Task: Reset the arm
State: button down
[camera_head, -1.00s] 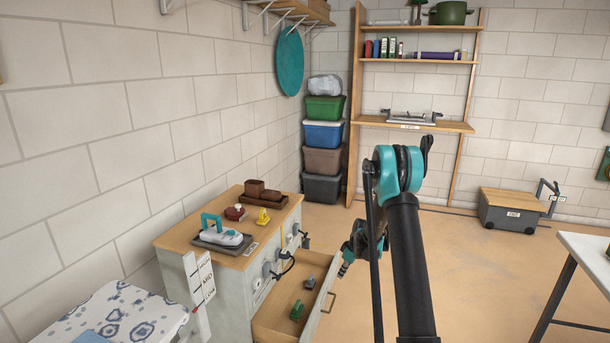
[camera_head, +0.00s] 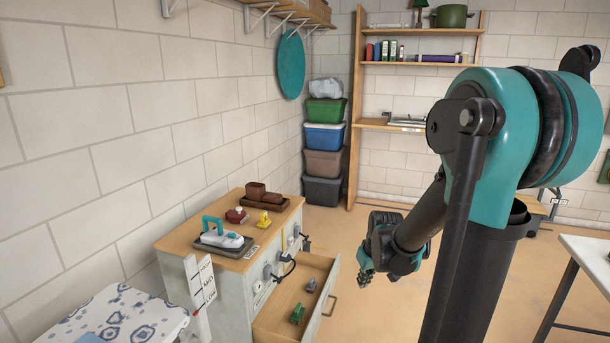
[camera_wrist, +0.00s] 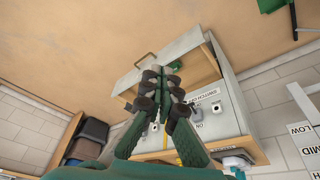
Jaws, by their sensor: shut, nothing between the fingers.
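My gripper (camera_head: 366,270) hangs in the air to the right of the open drawer (camera_head: 327,290) of a small cabinet in the head view. In the wrist view my gripper (camera_wrist: 165,72) is shut with its fingertips together and nothing between them. The arm reaches down from the upper right of the head view, with its teal elbow large in front. Inside the drawer lie a green object (camera_head: 297,314) and a small grey object (camera_head: 311,285).
The cabinet top (camera_head: 240,262) holds an iron-like item (camera_head: 222,238), a yellow item (camera_head: 264,220) and a brown tray (camera_head: 283,207). Stacked bins (camera_head: 323,163) stand in the corner. A white table (camera_head: 590,258) is at right. The floor between is clear.

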jog(key=s+d+f+m+h, duration=0.1)
jog(key=s+m, duration=0.2)
jog(key=s, duration=1.1)
jog(key=shift+s+d+m+t, duration=0.2)
jog(key=shift+s+m+t, duration=0.1)
jog(key=shift+s+t, duration=0.1)
